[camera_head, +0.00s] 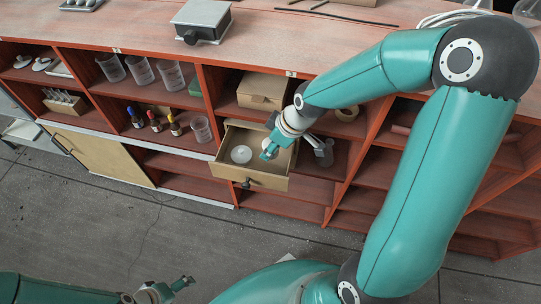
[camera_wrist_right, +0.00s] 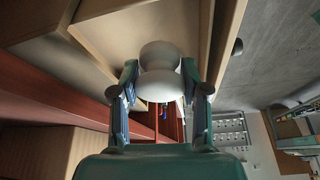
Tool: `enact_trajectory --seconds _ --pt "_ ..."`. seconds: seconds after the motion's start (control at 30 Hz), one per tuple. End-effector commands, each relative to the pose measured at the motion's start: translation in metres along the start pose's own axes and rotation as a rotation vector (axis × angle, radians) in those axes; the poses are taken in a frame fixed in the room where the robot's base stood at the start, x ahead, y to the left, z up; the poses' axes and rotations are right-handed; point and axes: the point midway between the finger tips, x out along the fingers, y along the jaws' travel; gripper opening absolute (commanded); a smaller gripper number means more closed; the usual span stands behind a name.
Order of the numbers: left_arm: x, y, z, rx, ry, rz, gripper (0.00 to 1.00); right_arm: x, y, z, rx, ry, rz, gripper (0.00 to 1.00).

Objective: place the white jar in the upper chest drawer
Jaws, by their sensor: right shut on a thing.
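The white jar (camera_wrist_right: 160,78) is between the two fingers of my right gripper (camera_wrist_right: 160,92) in the wrist view, with the fingers against its sides. In the head view my right gripper (camera_head: 268,153) points down into the open upper chest drawer (camera_head: 262,182), a light wooden drawer with a dark knob. A round white shape (camera_head: 241,154) shows inside the drawer, left of the fingertips; I cannot tell if it is the held jar. My left gripper (camera_head: 180,284) is low at the bottom of the head view, far from the drawer, its opening unclear.
The chest (camera_head: 262,90) stands in a red shelf unit, with shelf boards and uprights close around my right arm. Clear cups (camera_head: 140,70) and small bottles (camera_head: 154,121) stand in compartments to the left. A grey box (camera_head: 202,18) sits on top. The floor in front is open.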

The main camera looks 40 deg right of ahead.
Motion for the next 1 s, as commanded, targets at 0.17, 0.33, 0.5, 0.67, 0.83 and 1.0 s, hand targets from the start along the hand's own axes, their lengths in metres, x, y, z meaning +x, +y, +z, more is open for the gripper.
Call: enact_trajectory --seconds 0.17,0.33,0.5,0.67,0.83,1.0 --pt "0.005 -0.002 0.000 0.000 -0.001 0.000 0.86 0.018 -0.001 0.007 -0.002 0.000 0.000 0.11" --pt "0.009 -0.003 0.000 0.000 0.000 0.000 0.86 0.030 -0.001 0.013 -0.002 -0.002 -0.002 0.11" --pt "0.015 -0.005 0.000 0.000 0.000 0.000 0.86 0.052 -0.001 0.022 -0.001 -0.002 -0.002 0.11" --pt "0.015 -0.005 0.000 0.000 0.000 0.000 0.86 0.054 0.003 0.021 -0.003 0.001 0.001 0.11" --pt "0.015 -0.005 0.000 0.000 0.000 0.000 0.86 0.055 0.003 0.021 -0.003 0.001 0.000 0.11" --pt "0.017 -0.006 0.000 0.000 0.000 0.000 0.86 0.056 0.002 0.022 -0.004 0.000 0.000 0.58"
